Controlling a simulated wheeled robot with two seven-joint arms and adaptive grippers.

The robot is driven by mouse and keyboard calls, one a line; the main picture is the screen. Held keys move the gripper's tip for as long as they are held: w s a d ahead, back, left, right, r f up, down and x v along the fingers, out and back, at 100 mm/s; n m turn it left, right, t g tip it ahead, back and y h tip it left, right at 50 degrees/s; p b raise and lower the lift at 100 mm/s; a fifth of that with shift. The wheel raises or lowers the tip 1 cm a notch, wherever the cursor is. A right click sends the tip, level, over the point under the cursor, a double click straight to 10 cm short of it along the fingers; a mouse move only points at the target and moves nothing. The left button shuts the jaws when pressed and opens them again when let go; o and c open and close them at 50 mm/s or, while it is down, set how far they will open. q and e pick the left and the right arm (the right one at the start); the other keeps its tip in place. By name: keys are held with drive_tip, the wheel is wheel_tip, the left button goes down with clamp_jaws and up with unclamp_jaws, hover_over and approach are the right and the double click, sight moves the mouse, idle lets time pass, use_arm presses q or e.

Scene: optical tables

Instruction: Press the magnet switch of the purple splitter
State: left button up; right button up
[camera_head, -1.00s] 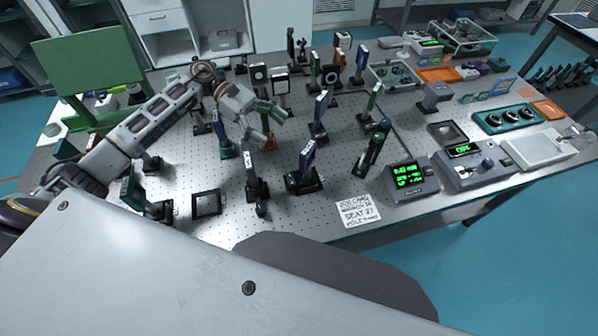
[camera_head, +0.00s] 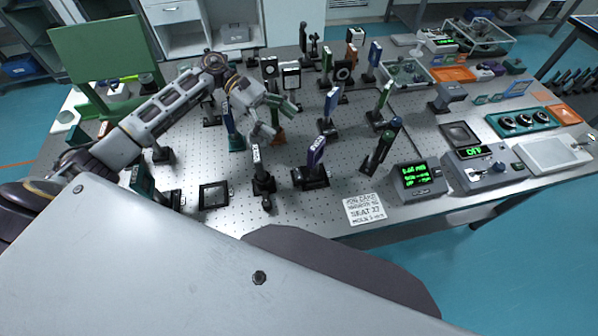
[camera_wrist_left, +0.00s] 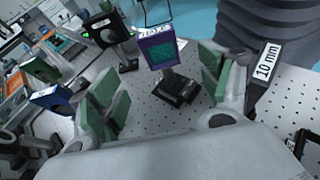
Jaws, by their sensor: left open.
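The purple splitter (camera_head: 316,153) is an upright plate on a black magnetic base (camera_head: 312,178), near the middle front of the perforated table. In the left wrist view the purple splitter (camera_wrist_left: 143,48) has a purple frame around a dark green face, and its black base (camera_wrist_left: 180,90) stands below. The magnet switch is too small to make out clearly. My left gripper (camera_head: 284,119) is open and empty, above the table and to the upper left of the splitter. In the left wrist view its green-padded fingers (camera_wrist_left: 157,80) stand either side of the splitter, apart from it. My right gripper is not in view.
A black mount labelled 10 mm (camera_wrist_left: 262,72) stands close by one finger. It seems to be the mount (camera_head: 259,165) left of the splitter. A tall dark mount (camera_head: 382,146) stands to the right. A paper note (camera_head: 364,209) lies at the front edge. Several other mounts crowd behind.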

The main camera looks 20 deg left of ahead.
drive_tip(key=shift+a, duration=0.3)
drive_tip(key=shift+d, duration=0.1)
